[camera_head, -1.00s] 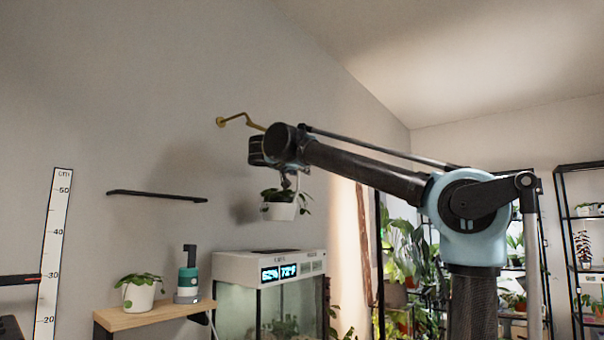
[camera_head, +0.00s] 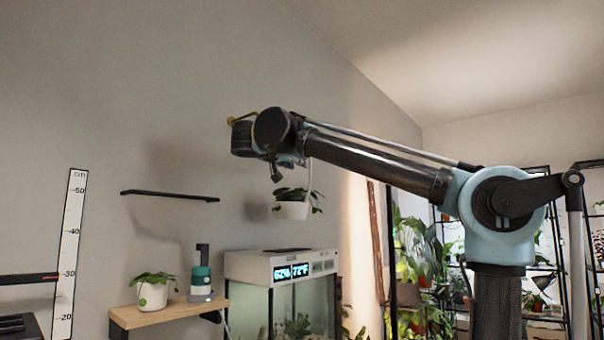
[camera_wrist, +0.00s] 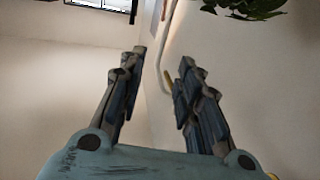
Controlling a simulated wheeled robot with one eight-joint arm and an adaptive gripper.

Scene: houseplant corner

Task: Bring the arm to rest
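My gripper (camera_wrist: 162,58) is open in the wrist view, with a clear gap between its two dark fingers and nothing in it. In the head view only a small dark part of my gripper (camera_head: 276,172) shows below the wrist. It is above and slightly left of a hanging plant in a white pot (camera_head: 291,211), apart from the pot. My arm reaches out to the left, raised and bent at the elbow.
A brass wall hook (camera_head: 233,121) is partly hidden behind my wrist. Below are a black wall shelf (camera_head: 170,195), a wooden shelf (camera_head: 170,313) with a potted plant (camera_head: 152,291) and a teal-and-white device (camera_head: 201,278), and a glass tank (camera_head: 283,268). Plant racks stand right.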

